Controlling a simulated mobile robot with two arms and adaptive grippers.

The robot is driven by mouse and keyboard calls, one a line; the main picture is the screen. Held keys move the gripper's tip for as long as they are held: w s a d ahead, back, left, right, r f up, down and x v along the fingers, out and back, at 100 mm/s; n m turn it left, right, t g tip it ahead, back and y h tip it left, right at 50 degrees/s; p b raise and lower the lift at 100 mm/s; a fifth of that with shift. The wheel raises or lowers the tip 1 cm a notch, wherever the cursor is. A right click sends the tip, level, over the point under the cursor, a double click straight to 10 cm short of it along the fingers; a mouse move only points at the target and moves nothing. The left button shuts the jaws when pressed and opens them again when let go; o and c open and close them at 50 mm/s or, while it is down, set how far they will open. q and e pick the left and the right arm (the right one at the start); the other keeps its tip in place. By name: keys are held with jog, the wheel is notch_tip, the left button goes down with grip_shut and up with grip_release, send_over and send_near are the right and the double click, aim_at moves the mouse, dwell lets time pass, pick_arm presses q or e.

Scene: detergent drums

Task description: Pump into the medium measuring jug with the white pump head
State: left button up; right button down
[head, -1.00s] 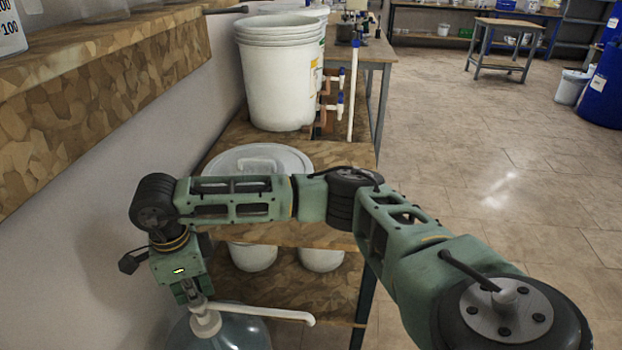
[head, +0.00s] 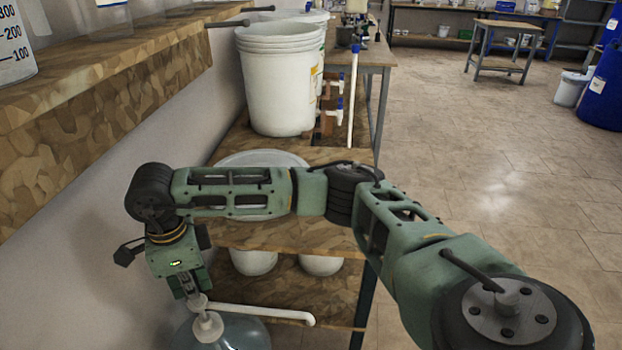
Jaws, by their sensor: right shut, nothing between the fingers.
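The white pump head (head: 262,314) sits on a clear bluish bottle (head: 240,336) at the bottom left, its long spout pointing right. My right gripper (head: 194,297) points down at the top of the pump head. It is shut with nothing between its fingers and seems to touch the head, though contact is hard to make out. A clear measuring jug (head: 14,50) with 100 to 300 marks shows partly on the upper-left shelf. Whether it is the medium one I cannot tell. No jug shows under the spout. My left gripper is not in view.
A brown patterned shelf (head: 110,85) runs along the left wall. Stacked white buckets (head: 278,85) stand on a wooden bench beyond my right arm, with a white lidded drum nearer. Two white tubs (head: 320,264) sit on a lower shelf.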

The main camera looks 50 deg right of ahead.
notch_tip(320, 180, up, 6)
jog(key=p, duration=0.2)
jog(key=shift+p, duration=0.4)
dwell(0.4)
